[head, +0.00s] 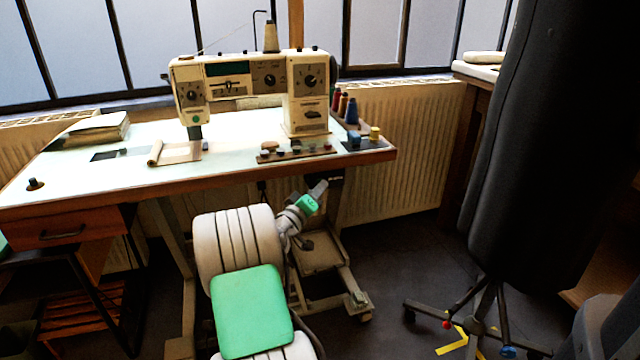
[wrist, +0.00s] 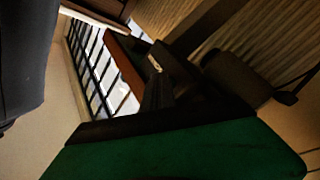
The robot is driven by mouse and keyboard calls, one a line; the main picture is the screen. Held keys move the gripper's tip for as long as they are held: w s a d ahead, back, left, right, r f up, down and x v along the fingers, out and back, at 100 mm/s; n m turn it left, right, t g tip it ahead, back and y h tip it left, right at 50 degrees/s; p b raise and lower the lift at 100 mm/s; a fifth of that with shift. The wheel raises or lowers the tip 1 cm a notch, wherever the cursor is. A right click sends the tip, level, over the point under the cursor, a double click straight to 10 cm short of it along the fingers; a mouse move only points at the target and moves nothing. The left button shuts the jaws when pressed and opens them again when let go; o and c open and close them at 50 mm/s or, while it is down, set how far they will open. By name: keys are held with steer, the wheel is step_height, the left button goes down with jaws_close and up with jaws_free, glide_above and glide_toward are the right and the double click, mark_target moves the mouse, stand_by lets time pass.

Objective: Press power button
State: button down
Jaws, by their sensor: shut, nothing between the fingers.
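A cream sewing machine (head: 250,88) stands on the work table, with several dials and dark knobs on its front. A small green round spot (head: 196,119) shows low on its left head. I cannot tell which of these parts is the power button. A small black knob (head: 35,184) sits on the table's left end. My gripper (head: 319,188) is below the table's front edge, to the right of the middle, apart from the machine. It is shut and empty, small and partly unclear in the head view. The wrist view is dark and tilted, and no button can be made out there.
The table (head: 100,181) has a thick wooden front edge above my gripper. A dark dress form (head: 530,150) on a wheeled stand fills the right side. A radiator (head: 405,150) is behind.

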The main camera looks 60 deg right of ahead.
steer(key=shift+w+d, duration=0.1)
steer(key=shift+s+a, duration=0.6)
steer(key=shift+a, duration=0.1)
steer(key=s+a, duration=0.4)
steer(key=shift+s+b, duration=0.15)
steer(key=shift+b, duration=0.15)
steer(key=shift+a, duration=0.1)
